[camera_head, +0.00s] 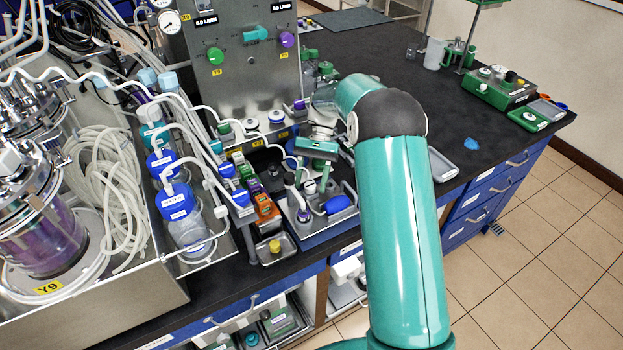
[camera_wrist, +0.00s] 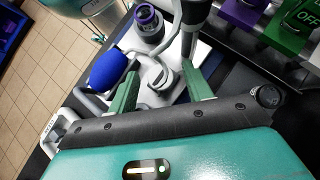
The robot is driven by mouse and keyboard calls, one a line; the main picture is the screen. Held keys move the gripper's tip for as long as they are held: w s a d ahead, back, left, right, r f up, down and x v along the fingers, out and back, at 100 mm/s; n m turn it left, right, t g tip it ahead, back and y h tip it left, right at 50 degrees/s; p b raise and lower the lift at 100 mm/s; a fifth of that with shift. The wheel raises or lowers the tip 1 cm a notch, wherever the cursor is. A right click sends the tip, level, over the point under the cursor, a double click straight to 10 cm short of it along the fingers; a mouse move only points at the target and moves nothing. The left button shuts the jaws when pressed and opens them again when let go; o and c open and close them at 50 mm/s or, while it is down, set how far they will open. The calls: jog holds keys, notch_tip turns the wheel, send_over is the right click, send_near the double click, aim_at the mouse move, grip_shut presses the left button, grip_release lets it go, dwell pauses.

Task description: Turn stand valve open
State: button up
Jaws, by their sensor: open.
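A blue oval handle (camera_head: 338,204) stands over a small tray on the bench in the head view. I take it for the stand valve's handle, but cannot be sure. In the wrist view the blue handle (camera_wrist: 107,70) lies just left of my gripper (camera_wrist: 160,82), outside the left finger. My gripper is open, its green fingers spread over a pale grey fitting (camera_wrist: 158,72). I cannot tell whether a finger touches it. My gripper also shows in the head view (camera_head: 311,178), small and partly hidden among the fittings.
A purple-topped fitting (camera_wrist: 148,22) stands beyond the fingers. A steel panel (camera_head: 247,80) with coloured valves rises behind my gripper. Blue-capped bottles (camera_head: 176,202) and a row of coloured blocks (camera_head: 262,205) stand to the left. The black bench (camera_head: 440,100) is mostly clear to the right.

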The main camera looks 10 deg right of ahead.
aim_at(311, 182)
jog(key=shift+r, duration=0.35)
notch_tip(311, 182, up, 3)
jog(key=shift+f, duration=0.1)
jog(key=s+r, duration=0.9)
jog(key=s, duration=0.5)
jog(key=shift+r, duration=0.2)
jog(key=shift+r, duration=0.1)
jog(key=s+r+n+t+h, duration=0.4)
jog(key=s+r+n+t, duration=0.1)
jog(key=s+t, duration=0.7)
jog(key=shift+r+n+t, duration=0.15)
jog(key=shift+n+t, duration=0.25)
jog(key=shift+t, duration=0.3)
